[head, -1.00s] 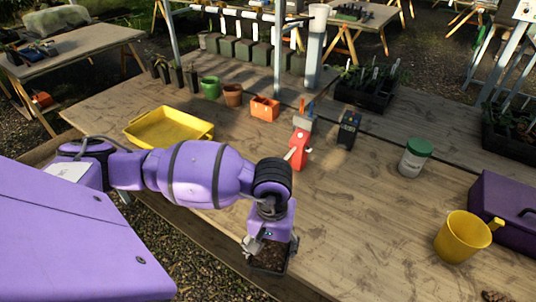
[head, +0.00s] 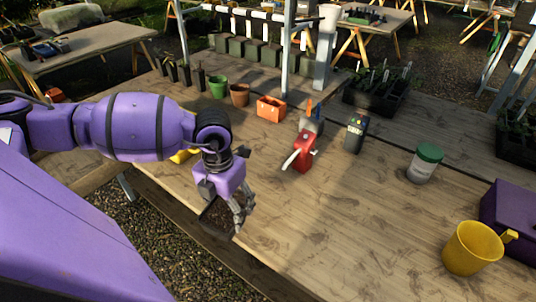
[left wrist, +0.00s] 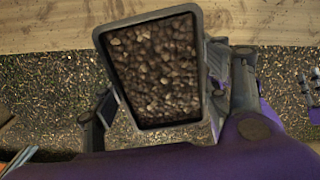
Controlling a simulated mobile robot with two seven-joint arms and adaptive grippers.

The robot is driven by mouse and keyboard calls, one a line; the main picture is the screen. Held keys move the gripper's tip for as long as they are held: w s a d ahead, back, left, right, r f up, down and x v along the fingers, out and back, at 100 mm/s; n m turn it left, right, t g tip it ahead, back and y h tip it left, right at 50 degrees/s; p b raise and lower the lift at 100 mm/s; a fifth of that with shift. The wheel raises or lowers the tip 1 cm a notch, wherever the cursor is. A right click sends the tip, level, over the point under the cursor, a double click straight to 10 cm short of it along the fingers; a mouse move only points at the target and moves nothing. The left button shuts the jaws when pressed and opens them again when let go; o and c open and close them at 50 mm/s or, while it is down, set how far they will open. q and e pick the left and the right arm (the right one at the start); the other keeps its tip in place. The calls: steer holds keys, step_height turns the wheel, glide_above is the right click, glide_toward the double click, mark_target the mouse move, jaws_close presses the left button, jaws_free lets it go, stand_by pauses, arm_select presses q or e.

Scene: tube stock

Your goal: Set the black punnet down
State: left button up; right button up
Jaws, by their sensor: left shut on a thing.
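The black punnet (left wrist: 203,75) is filled with brown, pebble-like lumps and shows from above in the left wrist view. My left gripper (left wrist: 158,80) is shut on it, with a finger at either side. In the head view my left gripper (head: 228,207) is at the near edge of the wooden bench, left of the picture's middle.
A yellow tray (head: 184,156) is mostly hidden behind my left arm. The bench's near middle is clear.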

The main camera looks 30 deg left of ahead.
mark_target(217, 198)
arm_select(q)
steer(key=a+r+n, duration=0.1)
steer(key=n, duration=0.2)
steer(key=a+r+n, duration=0.1)
steer(key=n, duration=0.3)
steer(key=a+r+n, duration=0.1)
steer(key=a+n, duration=0.1)
steer(key=n, duration=0.2)
steer(key=shift+w+b, duration=0.3)
steer(key=shift+w, duration=0.1)
steer(key=n, duration=0.3)
steer(key=r+n, duration=0.1)
steer(key=shift+w+a+r+n, duration=0.1)
steer(key=shift+w+a+n, duration=0.25)
steer(key=shift+n, duration=0.05)
steer(key=w+d+f, duration=0.9)
steer(key=shift+w+d+f+b, duration=0.15)
steer(key=shift+d+b, duration=0.15)
steer(key=shift+b, duration=0.1)
steer(key=shift+w+d+f, duration=0.1)
steer(key=shift+f, duration=1.65)
steer(key=shift+f, duration=0.1)
